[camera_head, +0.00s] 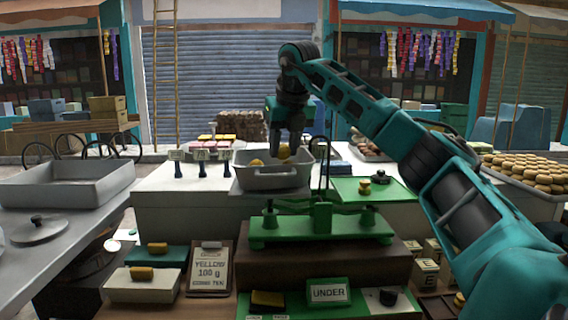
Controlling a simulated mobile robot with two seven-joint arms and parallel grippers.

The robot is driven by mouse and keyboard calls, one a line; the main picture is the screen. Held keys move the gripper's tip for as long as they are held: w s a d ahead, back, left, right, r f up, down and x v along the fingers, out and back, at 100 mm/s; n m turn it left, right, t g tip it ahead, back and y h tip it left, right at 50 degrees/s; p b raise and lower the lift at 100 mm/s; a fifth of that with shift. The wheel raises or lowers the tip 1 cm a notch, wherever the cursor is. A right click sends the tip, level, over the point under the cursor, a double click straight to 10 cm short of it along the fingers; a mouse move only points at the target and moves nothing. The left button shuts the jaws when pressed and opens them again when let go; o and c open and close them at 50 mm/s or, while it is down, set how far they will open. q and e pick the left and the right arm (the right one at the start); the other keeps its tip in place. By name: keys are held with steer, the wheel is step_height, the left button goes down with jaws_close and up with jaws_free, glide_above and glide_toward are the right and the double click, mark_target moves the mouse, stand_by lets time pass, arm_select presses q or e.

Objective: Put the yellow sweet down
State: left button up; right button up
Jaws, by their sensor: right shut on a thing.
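My right gripper (284,146) reaches down over a grey pan (272,180) on the left side of a green balance scale (318,228). It is shut on a yellow sweet (284,153), held inside or just above the pan; I cannot tell whether it touches the bottom. Another yellow sweet (256,162) lies in the pan, left of the gripper. A small dark and brass weight (380,178) stands on the green plate (352,190) at the scale's right. My left gripper is not in view.
An "UNDER" sign (329,293) stands in front of the scale. A large grey tray (66,184) sits at left, and a tray of round buns (527,174) at right. Yellow blocks on boxes stand front left.

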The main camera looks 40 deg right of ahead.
mark_target(286, 152)
step_height(286, 152, down, 4)
steer(key=shift+r, duration=0.15)
steer(key=shift+c, duration=0.4)
steer(key=shift+s+a+f, duration=0.15)
steer(key=shift+s+f, duration=0.05)
steer(key=shift+f, duration=0.15)
jaws_close()
steer(key=o, duration=0.8)
jaws_free()
steer(key=v, duration=1.2)
steer(key=shift+w+r, duration=0.15)
